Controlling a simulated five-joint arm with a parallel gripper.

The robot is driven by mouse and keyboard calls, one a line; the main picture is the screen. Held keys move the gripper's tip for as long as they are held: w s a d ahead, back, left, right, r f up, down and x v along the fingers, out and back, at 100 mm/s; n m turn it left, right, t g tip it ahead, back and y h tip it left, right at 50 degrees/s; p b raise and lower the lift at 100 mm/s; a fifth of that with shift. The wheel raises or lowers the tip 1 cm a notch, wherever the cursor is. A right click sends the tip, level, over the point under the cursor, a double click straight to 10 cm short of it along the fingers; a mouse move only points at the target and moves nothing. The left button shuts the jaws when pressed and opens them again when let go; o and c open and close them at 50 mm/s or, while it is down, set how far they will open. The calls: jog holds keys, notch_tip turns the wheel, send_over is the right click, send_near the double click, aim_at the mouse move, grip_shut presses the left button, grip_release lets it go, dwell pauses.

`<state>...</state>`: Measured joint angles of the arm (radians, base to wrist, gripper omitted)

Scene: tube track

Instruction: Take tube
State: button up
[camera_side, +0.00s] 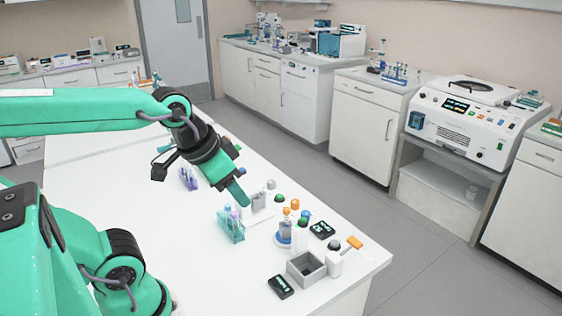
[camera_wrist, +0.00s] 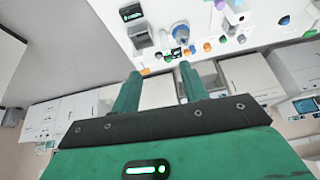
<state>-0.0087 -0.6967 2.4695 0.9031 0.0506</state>
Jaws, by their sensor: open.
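A small teal rack (camera_side: 232,227) on the white table in the side view holds upright tubes (camera_side: 228,210) with pale bluish tops. A second small rack with purple tubes (camera_side: 188,178) stands farther back, to the left of my gripper. My gripper (camera_side: 240,197) is above the table, pointing down and to the right, just above and behind the teal rack. In the wrist view my gripper's two green fingers (camera_wrist: 159,82) are apart with nothing between them. I cannot clearly pick out a single tube in the wrist view.
A grey open box (camera_side: 306,268) stands near the table's front right, also seen in the wrist view (camera_wrist: 140,38). A black device (camera_side: 281,286), a white bottle (camera_side: 334,262) and several coloured caps crowd around it. The table's left part is mostly clear.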

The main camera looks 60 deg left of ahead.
jog(key=w, duration=0.1)
jog(key=m+g, duration=0.5)
jog(key=m, duration=0.3)
send_over(287, 209)
jog(key=f, duration=1)
jog(key=shift+s+d, duration=0.15)
jog(key=shift+s, duration=0.25)
jog(key=shift+w+a+f+m, duration=0.25)
jog(key=shift+w+f+m, duration=0.1)
jog(key=shift+f, duration=0.15)
jog(key=shift+f, duration=0.1)
jog(key=shift+f, duration=1.2)
jog(key=shift+f, duration=0.1)
jog(key=shift+d+f, duration=0.1)
jog(key=shift+f, duration=2.4)
